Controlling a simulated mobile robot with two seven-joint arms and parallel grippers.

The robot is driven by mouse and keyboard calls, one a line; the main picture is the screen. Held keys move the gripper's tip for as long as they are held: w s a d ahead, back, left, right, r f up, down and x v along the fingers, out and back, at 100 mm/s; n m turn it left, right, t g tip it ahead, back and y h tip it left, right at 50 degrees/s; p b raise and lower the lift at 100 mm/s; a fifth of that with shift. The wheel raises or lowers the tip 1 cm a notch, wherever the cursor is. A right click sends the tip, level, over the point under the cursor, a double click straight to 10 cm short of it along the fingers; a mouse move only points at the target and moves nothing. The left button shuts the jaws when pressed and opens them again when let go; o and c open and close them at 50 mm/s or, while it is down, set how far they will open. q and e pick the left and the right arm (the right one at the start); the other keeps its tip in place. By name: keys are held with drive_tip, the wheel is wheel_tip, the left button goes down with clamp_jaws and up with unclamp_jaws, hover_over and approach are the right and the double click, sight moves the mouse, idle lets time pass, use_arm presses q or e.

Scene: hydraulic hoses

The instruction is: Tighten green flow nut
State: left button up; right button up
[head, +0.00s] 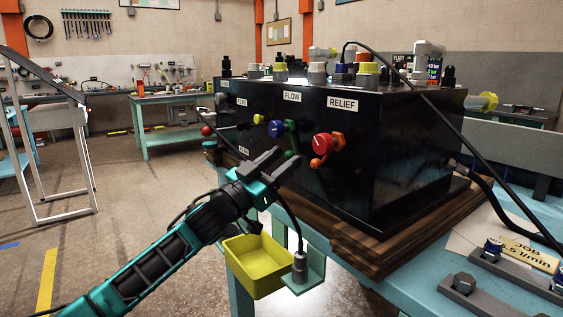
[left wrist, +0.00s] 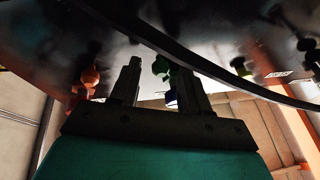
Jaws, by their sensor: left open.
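The green flow nut (head: 290,127) sits behind the blue knob (head: 275,130) under the FLOW label, on the front of the black box. A green lever hangs below the nut. My left gripper (head: 277,163) is open and empty, below and in front of the blue knob in the head view. I cannot tell whether the fingers touch anything. My right gripper is not in view.
The red knob (head: 322,144) with its orange nut (head: 338,141) is just right of the flow fittings. A yellow bin (head: 255,265) hangs below my left gripper. A black hose (head: 420,95) arcs across the box's right side. Open floor lies to the left.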

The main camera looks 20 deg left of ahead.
use_arm(q)
drive_tip(key=shift+w+d+r, duration=0.1)
drive_tip(key=shift+w, duration=0.05)
clamp_jaws()
idle(0.4)
